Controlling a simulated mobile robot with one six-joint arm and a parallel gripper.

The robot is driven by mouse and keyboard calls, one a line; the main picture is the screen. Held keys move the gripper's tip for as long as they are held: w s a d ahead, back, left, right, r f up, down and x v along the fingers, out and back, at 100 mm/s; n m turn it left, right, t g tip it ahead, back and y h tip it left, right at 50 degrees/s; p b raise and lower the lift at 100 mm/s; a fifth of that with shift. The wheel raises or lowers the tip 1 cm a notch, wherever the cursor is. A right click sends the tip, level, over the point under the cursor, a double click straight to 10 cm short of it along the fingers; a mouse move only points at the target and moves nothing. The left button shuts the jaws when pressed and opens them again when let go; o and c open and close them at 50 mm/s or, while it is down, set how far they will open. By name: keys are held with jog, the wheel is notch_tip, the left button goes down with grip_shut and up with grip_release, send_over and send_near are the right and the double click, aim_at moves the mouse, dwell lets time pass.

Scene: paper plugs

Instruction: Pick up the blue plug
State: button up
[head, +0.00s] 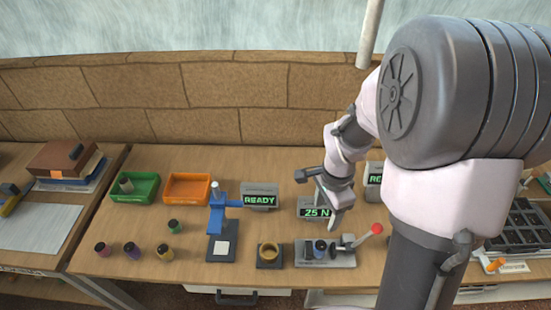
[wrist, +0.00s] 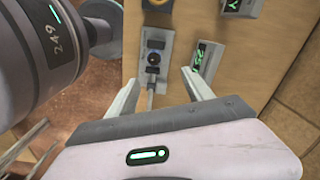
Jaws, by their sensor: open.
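The blue plug (head: 320,250) stands upright in a grey clamp fixture (head: 342,260) at the front of the bench. In the wrist view the plug (wrist: 153,58) shows as a small dark blue round piece in the fixture (wrist: 155,40). My gripper (head: 318,197) is above and behind the fixture in the head view. In the wrist view my gripper (wrist: 160,76) is open and empty, its two fingers apart. The plug lies just beyond the fingertips in that picture, apart from them.
A red-knobbed lever (head: 376,229) sits at the fixture's right. A brass ring holder (head: 269,254) and a blue press (head: 220,225) stand to its left. Several other plugs (head: 132,250), a green tray (head: 147,201) and an orange tray (head: 186,203) are further left. Displays (head: 260,200) stand behind.

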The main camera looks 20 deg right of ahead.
aim_at(323, 245)
jog(key=shift+m, duration=0.4)
jog(key=f+b, duration=0.1)
jog(key=f, duration=0.3)
jog(key=f+b, duration=0.1)
jog(key=f, duration=0.3)
jog(key=d+f+b, duration=0.1)
jog(key=f+b, duration=0.1)
jog(key=f, duration=0.3)
jog(key=shift+s, duration=0.2)
jog(key=f, duration=0.1)
jog(key=f+b, duration=0.1)
jog(key=f, duration=0.1)
jog(key=s+f+b, duration=0.1)
jog(key=f, duration=0.1)
jog(key=shift+w+f, duration=0.15)
jog(key=shift+f, duration=0.3)
jog(key=shift+r, duration=0.1)
grip_shut()
